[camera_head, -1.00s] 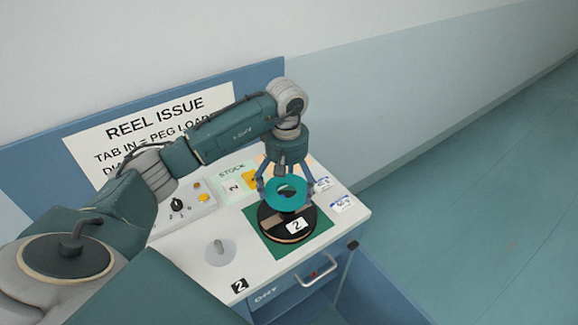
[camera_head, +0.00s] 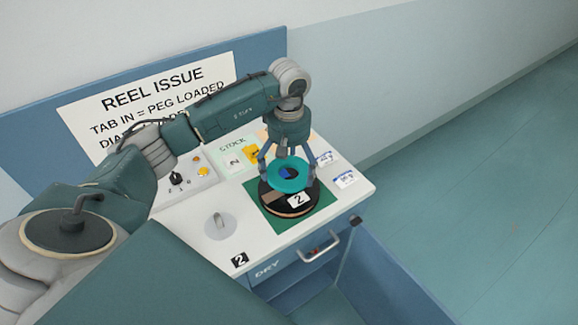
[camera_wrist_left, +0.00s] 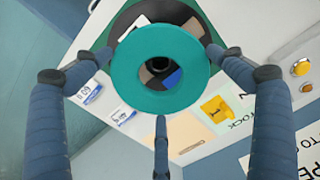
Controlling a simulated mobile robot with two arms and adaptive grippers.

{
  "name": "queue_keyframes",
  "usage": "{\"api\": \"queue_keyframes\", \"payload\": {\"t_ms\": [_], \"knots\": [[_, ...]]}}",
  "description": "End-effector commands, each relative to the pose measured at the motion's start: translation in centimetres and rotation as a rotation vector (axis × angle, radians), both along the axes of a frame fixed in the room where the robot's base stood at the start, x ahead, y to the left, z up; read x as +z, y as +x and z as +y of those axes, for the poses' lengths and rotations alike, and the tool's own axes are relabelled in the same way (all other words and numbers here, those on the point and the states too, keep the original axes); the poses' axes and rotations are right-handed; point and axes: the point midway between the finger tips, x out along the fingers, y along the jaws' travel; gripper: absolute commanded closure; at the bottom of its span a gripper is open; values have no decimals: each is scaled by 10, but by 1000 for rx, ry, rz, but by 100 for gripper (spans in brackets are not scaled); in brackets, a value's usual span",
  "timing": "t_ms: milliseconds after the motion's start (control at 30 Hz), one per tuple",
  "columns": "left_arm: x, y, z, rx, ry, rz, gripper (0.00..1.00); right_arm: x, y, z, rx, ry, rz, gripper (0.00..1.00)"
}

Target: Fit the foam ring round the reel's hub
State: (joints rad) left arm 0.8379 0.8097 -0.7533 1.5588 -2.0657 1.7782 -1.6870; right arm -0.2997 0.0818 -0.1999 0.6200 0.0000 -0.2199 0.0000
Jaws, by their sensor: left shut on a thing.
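The teal foam ring (camera_head: 290,164) is held by my left gripper (camera_head: 288,170), whose fingers are shut on it. In the left wrist view the ring (camera_wrist_left: 125,70) lies between the fingers of the gripper (camera_wrist_left: 160,85). Through the ring's hole I see a dark round hub (camera_wrist_left: 157,68) and a blue patch. From these views I cannot tell whether the ring touches the reel. My right gripper is not in view.
A grey disc with a peg (camera_head: 219,226) stands on the white table (camera_head: 190,238), left of the mat. A control box (camera_head: 185,180) and a yellow item (camera_head: 251,155) are behind. White labels (camera_head: 344,180) lie at right. A drawer handle (camera_head: 320,247) sticks out in front.

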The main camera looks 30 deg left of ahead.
Motion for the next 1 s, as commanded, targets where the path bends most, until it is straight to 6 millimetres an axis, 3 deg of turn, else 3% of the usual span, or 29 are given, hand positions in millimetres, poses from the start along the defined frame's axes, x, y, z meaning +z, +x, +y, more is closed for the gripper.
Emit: {"api": "queue_keyframes", "payload": {"t_ms": [100,267,1000], "knots": [[-15,0,0,0,0,0,19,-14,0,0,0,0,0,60],[-23,0,0,0,-1,-1,19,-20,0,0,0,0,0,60],[-24,1,0,0,0,-1,19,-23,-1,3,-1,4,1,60]]}}
